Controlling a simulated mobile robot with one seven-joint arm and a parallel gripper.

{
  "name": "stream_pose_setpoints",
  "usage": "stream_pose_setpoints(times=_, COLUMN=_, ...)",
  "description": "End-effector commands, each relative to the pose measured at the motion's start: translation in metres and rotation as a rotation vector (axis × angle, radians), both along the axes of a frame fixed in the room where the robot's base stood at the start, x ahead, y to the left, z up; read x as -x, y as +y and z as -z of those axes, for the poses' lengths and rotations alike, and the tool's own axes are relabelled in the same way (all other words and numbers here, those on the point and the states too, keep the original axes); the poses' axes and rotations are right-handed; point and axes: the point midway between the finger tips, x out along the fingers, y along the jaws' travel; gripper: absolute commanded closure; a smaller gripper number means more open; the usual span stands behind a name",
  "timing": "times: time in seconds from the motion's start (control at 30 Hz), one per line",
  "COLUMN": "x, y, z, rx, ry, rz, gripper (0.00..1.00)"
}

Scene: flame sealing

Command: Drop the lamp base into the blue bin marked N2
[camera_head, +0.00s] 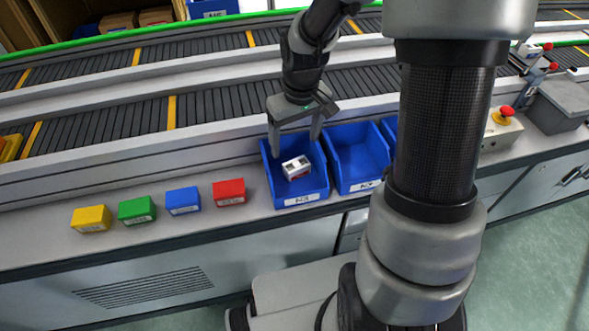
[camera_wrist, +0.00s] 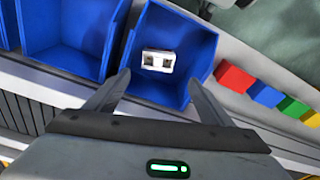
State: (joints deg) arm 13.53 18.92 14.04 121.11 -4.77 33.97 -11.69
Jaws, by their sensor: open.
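The lamp base, a small white block (camera_head: 296,168), is inside the left blue bin (camera_head: 315,187), apparently resting on its floor. In the wrist view the white block (camera_wrist: 158,60) shows two dark square openings. The label on the bin's front is too small to read surely. My gripper (camera_head: 294,147) is open above this bin, with its fingers apart and nothing between them. In the wrist view the fingertips (camera_wrist: 160,80) stand on either side below the block, clear of it.
A second, empty blue bin (camera_head: 359,160) stands right beside it, with part of another behind my arm. Yellow (camera_head: 91,218), green (camera_head: 137,209), blue (camera_head: 183,200) and red (camera_head: 229,192) blocks line the ledge to the left. A conveyor (camera_head: 120,122) runs behind.

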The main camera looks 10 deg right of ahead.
Motion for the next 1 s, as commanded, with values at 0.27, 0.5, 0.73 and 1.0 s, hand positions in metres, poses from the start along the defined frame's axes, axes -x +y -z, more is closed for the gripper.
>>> stream_pose_setpoints(times=0.27, x=0.007, y=-0.003, z=-0.07, rx=0.001, ry=-0.007, rz=0.001, gripper=0.25)
stream_pose_setpoints(times=0.5, x=0.013, y=-0.004, z=-0.124, rx=0.001, ry=-0.006, rz=0.001, gripper=0.25)
stream_pose_setpoints(times=0.73, x=0.017, y=-0.005, z=-0.151, rx=0.0, ry=-0.002, rz=0.001, gripper=0.25)
stream_pose_setpoints(times=1.0, x=0.018, y=-0.005, z=-0.156, rx=0.0, ry=-0.001, rz=0.0, gripper=0.25)
